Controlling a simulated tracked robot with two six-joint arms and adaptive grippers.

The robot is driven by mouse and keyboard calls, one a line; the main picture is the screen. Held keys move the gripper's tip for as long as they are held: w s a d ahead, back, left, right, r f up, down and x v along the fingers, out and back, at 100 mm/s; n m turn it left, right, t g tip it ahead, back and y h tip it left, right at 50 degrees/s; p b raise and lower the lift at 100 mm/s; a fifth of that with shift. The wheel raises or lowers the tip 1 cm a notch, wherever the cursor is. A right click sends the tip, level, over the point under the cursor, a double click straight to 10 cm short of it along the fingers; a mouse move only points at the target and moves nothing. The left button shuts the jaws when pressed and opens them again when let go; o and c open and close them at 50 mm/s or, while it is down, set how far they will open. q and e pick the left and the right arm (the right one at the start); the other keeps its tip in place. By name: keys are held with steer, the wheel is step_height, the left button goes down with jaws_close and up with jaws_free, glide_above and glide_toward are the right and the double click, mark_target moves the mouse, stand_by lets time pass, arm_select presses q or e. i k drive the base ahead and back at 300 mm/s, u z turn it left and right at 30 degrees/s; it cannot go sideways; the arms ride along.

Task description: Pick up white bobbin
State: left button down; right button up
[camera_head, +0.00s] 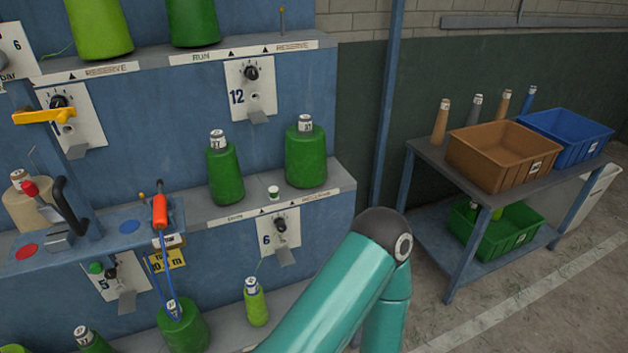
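A cream-white cone bobbin (28,205) stands at the far left, behind the blue bench. Its lower part is partly hidden by the bench and a red-tipped tool. A small white cup-like piece (273,192) with a green mark sits on the middle shelf between two green bobbins; I cannot tell if it is a bobbin. A teal arm link of mine crosses the lower middle. Neither of my grippers shows in the head view.
Green bobbins (305,155) stand on the blue rack's shelves (240,208). A blue bench (95,238) carries an orange-handled tool (159,210). At right, a table (428,150) holds a brown crate (500,160), a blue crate (568,140) and several tubes; a green crate (510,236) is below.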

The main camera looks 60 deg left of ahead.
mark_target(273, 196)
steer(key=i, duration=1.4)
steer(key=u, duration=3.4)
steer(key=k, duration=0.4)
steer(key=u, duration=0.25)
steer(key=i, duration=1.45)
steer(key=z, duration=0.35)
